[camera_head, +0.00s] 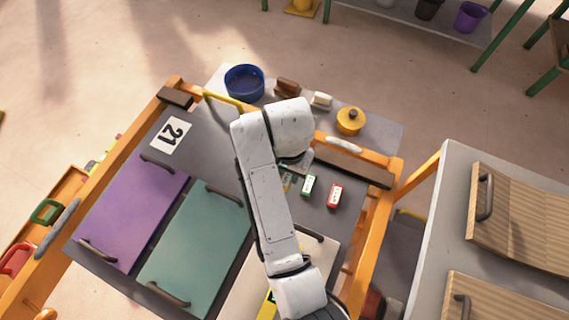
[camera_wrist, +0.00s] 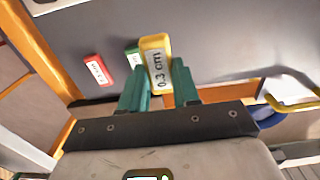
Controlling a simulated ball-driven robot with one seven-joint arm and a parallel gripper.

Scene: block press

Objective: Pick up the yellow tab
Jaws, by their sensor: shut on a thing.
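The yellow tab (camera_wrist: 156,64), with a white label reading "0.3 cm", stands between the two green fingers of my gripper (camera_wrist: 159,82) in the wrist view. My gripper is shut on it. In the head view my white arm hides most of the gripper, and only a little of the yellow tab shows beside it. A green tab (camera_head: 308,186) and a red tab (camera_head: 335,195) lie on the grey panel (camera_head: 215,150) to the right. They also show left of the yellow tab in the wrist view, the green one partly hidden behind it.
Purple (camera_head: 130,212) and teal (camera_head: 195,250) plates with handles lie on the left of the panel. An orange frame (camera_head: 370,245) borders it. A side table (camera_head: 445,220) holds wooden boards.

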